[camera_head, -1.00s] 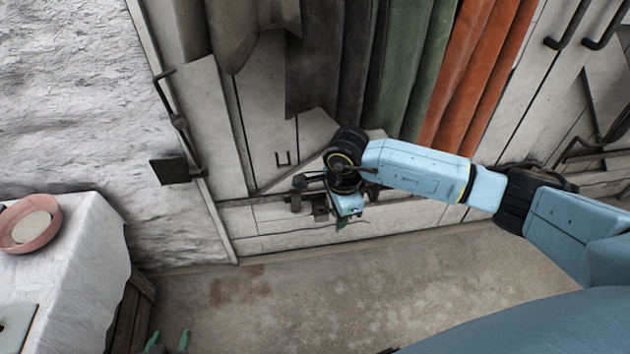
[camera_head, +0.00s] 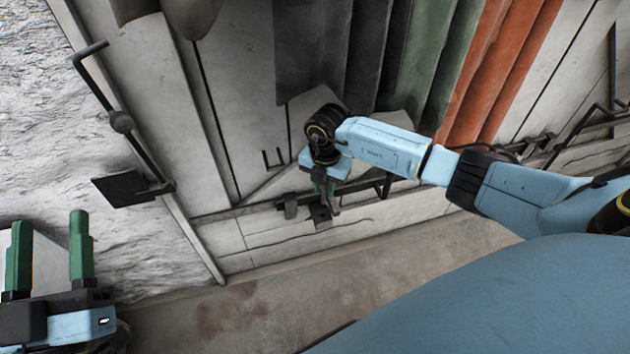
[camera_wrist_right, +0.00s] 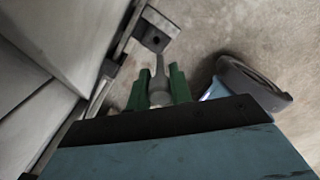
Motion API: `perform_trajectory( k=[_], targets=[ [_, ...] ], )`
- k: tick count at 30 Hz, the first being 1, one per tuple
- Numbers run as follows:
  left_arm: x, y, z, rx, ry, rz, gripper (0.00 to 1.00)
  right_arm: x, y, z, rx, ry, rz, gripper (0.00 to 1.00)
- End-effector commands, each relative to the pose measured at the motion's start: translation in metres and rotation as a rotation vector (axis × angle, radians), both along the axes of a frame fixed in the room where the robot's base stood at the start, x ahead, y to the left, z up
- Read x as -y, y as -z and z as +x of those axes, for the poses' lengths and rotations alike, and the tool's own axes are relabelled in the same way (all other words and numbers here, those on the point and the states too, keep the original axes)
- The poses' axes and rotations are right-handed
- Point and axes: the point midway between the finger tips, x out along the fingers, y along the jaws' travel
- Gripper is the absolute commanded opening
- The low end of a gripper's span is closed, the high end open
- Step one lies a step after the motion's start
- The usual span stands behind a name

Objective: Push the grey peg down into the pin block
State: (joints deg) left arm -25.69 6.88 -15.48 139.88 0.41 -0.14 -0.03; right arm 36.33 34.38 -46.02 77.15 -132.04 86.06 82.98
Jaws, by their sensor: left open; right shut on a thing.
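My right gripper (camera_head: 328,186) is shut on the grey peg (camera_wrist_right: 158,78), which shows between its green fingers in the right wrist view. The peg's thin end points toward a dark block with a round hole, which looks like the pin block (camera_wrist_right: 160,27). In the wrist view the peg's end shows just short of the hole; I cannot tell if they touch. In the head view the block (camera_head: 320,214) sits just below the right gripper, on the wall rail, and the peg is mostly hidden. My left gripper (camera_head: 50,225) is open and empty at lower left.
A dark rail with brackets (camera_head: 289,206) runs along the panelled wall. A black bracket with a flat plate (camera_head: 130,188) juts out at left. Grey, green and orange hangings (camera_head: 500,60) hang above the right arm. The floor (camera_head: 250,310) below is clear.

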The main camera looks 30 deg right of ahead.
Motion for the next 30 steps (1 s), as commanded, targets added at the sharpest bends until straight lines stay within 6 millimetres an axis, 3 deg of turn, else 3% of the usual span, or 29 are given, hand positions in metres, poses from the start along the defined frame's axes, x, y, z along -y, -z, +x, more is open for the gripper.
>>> perform_trajectory(
  k=[8, 24, 30],
  targets=[
    [-0.003, -0.019, -0.012, 0.055, 0.001, -0.025, 0.5, 0.003, 0.009, 0.001, -0.002, 0.15, 0.001, 0.0],
    [-0.003, -0.008, -0.006, -0.031, -0.004, 0.004, 0.5, 0.004, 0.007, 0.001, -0.004, 0.147, 0.0, 0.0],
    [-0.004, -0.019, -0.014, 0.112, -0.001, -0.04, 0.5, 0.004, 0.028, 0.001, -0.004, 0.147, 0.001, 0.0]
  ],
)
